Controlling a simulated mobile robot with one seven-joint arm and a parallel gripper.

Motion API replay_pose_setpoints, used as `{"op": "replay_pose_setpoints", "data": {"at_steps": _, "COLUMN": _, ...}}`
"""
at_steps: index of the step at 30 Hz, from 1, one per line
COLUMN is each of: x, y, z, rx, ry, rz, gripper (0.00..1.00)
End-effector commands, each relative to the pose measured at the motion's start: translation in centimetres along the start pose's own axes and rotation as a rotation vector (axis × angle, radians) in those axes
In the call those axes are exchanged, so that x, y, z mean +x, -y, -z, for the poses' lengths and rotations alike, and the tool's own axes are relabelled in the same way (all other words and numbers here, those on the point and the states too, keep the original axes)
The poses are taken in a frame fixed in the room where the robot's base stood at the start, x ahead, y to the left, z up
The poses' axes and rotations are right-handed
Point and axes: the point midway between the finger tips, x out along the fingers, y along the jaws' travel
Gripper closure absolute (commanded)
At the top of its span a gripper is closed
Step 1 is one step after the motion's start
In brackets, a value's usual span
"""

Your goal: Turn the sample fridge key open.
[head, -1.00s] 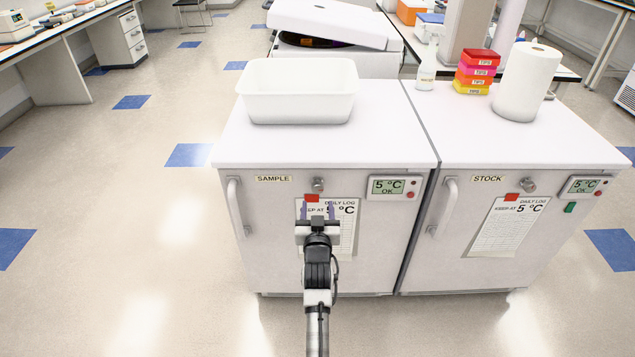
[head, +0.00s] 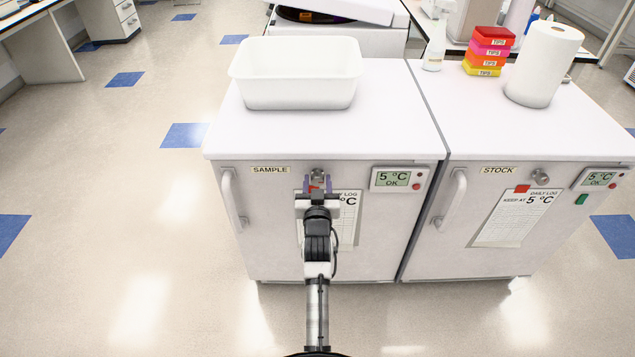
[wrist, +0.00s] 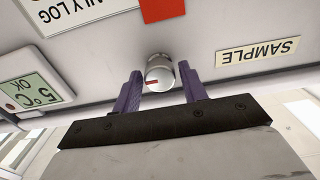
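The sample fridge (head: 270,245) is the left white cabinet, with a "SAMPLE" label (head: 270,170). Its key knob (head: 317,173) is a round metal cylinder at the top of the door, right of the label. In the wrist view the knob (wrist: 159,72) has a red mark on its face and stands between the two purple fingers. My gripper (head: 317,185) is open around the knob, seen upside down in the wrist view (wrist: 160,90). Gaps show on both sides of the knob, so the fingers do not appear to touch it.
A red magnet (wrist: 161,9) and a log sheet (head: 348,225) are on the door beside the knob. A display (head: 398,179) is to the right, a door handle (head: 232,200) to the left. The stock fridge (head: 530,235) stands alongside. A white tub (head: 296,92) sits on top.

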Motion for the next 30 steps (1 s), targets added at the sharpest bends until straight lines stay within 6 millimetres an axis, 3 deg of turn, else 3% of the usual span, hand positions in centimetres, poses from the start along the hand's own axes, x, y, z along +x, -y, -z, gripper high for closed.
{"op": "replay_pose_setpoints", "data": {"at_steps": 1, "x": 0.01, "y": 0.00, "z": 0.00, "rx": 0.000, "ry": 0.000, "rz": 0.000, "gripper": 0.65}}
{"op": "replay_pose_setpoints", "data": {"at_steps": 7, "x": 0.01, "y": 0.00, "z": 0.01, "rx": 0.000, "ry": 0.000, "rz": 0.000, "gripper": 0.91}}
{"op": "replay_pose_setpoints", "data": {"at_steps": 20, "x": 0.03, "y": 0.01, "z": -0.02, "rx": -0.094, "ry": -0.001, "rz": 0.000, "gripper": 0.91}}
{"op": "replay_pose_setpoints", "data": {"at_steps": 30, "x": 0.07, "y": 0.00, "z": -0.02, "rx": -0.375, "ry": -0.002, "rz": -0.001, "gripper": 0.91}}
